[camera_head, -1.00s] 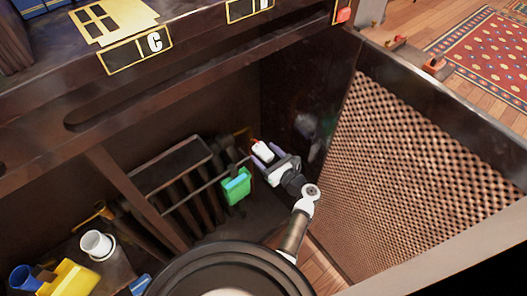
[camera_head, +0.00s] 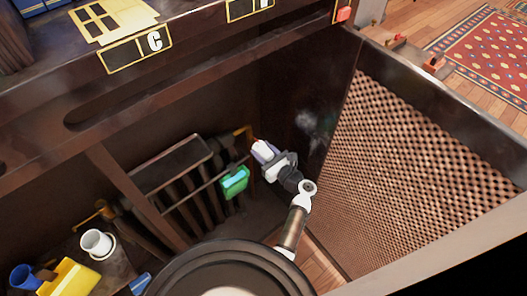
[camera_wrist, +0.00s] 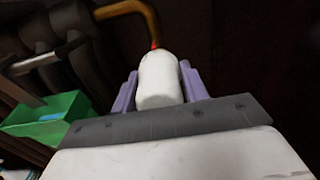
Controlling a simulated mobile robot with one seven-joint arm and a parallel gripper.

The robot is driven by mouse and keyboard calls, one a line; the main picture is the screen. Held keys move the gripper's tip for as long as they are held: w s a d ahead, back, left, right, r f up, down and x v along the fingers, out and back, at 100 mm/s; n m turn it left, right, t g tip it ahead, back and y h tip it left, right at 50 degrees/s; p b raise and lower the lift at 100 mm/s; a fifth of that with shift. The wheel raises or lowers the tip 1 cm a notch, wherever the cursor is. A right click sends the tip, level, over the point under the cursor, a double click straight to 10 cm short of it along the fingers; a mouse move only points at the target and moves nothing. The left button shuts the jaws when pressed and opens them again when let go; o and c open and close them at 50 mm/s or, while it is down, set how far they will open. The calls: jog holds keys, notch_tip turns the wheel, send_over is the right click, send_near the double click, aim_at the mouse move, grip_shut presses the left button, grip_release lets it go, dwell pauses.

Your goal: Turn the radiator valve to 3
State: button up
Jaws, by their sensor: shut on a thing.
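The radiator valve is a white rounded knob with a red mark at its far end; it shows in the wrist view (camera_wrist: 158,80), between the two purple fingers of my gripper (camera_wrist: 158,84). In the head view my gripper (camera_head: 265,152) is at the right end of the dark radiator (camera_head: 190,190), and the knob shows only as a pale patch between the fingers. My gripper is shut on the knob. A brass pipe (camera_wrist: 128,10) bends down toward the knob's far end. I cannot read any number on the knob.
A green box (camera_head: 234,183) hangs on the radiator just left of my gripper. A dark panel stands close on the right, beside a woven mesh panel (camera_head: 410,170). A white cup (camera_head: 96,243) and a yellow thing (camera_head: 68,280) are at the lower left.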

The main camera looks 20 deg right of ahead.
jog(key=shift+f+n, duration=0.1)
jog(key=shift+n, duration=0.2)
jog(key=n+b, duration=0.2)
jog(key=shift+f+n+b, duration=0.1)
jog(key=shift+n+b, duration=0.25)
jog(key=shift+n, duration=0.05)
jog(key=n+b, duration=0.3)
jog(key=n, duration=0.1)
jog(key=shift+n+b, duration=0.3)
jog(key=n+b, duration=0.3)
jog(key=n, duration=0.1)
jog(key=shift+d+b, duration=0.1)
jog(key=shift+b, duration=0.3)
jog(key=shift+r+n+b, duration=0.2)
jog(key=shift+n+b, duration=0.75)
jog(key=shift+n, duration=0.35)
